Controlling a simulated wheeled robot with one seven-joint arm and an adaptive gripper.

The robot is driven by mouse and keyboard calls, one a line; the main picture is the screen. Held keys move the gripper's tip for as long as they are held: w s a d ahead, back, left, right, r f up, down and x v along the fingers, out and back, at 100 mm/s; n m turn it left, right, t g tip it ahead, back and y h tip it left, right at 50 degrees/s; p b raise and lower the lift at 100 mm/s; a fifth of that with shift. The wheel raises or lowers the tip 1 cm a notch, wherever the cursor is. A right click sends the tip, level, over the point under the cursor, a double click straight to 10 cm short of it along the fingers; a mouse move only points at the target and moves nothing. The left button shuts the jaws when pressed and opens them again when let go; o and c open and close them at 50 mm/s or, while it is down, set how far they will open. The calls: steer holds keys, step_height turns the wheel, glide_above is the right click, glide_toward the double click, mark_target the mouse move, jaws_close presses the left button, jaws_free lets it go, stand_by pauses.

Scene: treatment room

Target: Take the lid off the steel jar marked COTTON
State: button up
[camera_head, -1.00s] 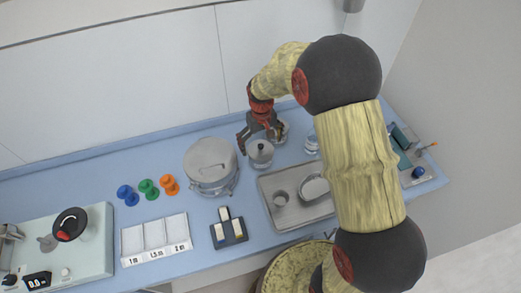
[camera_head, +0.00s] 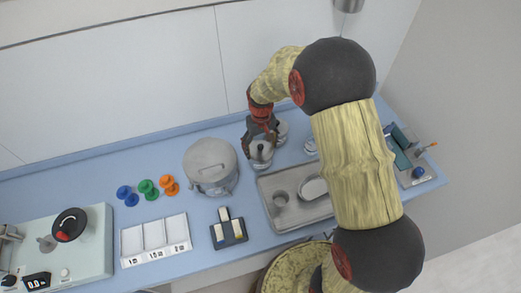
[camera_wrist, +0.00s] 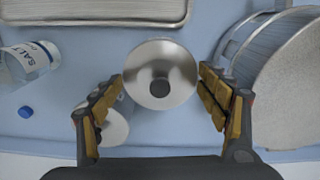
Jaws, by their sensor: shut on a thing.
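A small steel jar (camera_head: 262,162) stands on the blue counter, its round lid (camera_wrist: 160,62) with a dark knob (camera_wrist: 160,87) seen from above in the wrist view. No marking on it can be read from here. My gripper (camera_head: 261,146) is over this jar, pointing down, with its fingers on either side of the lid, shut on it. The lid looks seated on the jar. A second steel jar (camera_head: 281,132) stands close behind and to the right, and shows partly under the left finger in the wrist view (camera_wrist: 113,128).
A large steel drum (camera_head: 210,165) stands close left of the jar. A steel tray (camera_head: 270,196) with dishes lies in front and right. A bottle marked SALT (camera_wrist: 30,60) and a blue cap (camera_wrist: 25,112) are near.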

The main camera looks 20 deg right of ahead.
mark_target(263, 148)
steer(key=shift+s+f, duration=0.25)
steer(key=c, duration=0.6)
steer(key=shift+s+f, duration=0.15)
steer(key=shift+r, duration=0.6)
steer(key=c, duration=0.7)
steer(key=r, duration=0.2)
steer(key=shift+d+r, duration=0.3)
steer(key=shift+r, duration=0.05)
jaws_close()
steer(key=s+d+r+p, duration=0.1)
steer(key=s+d+r, duration=0.6)
steer(key=s+r, duration=0.2)
steer(key=shift+s+r, duration=0.3)
steer(key=shift+s, duration=0.7)
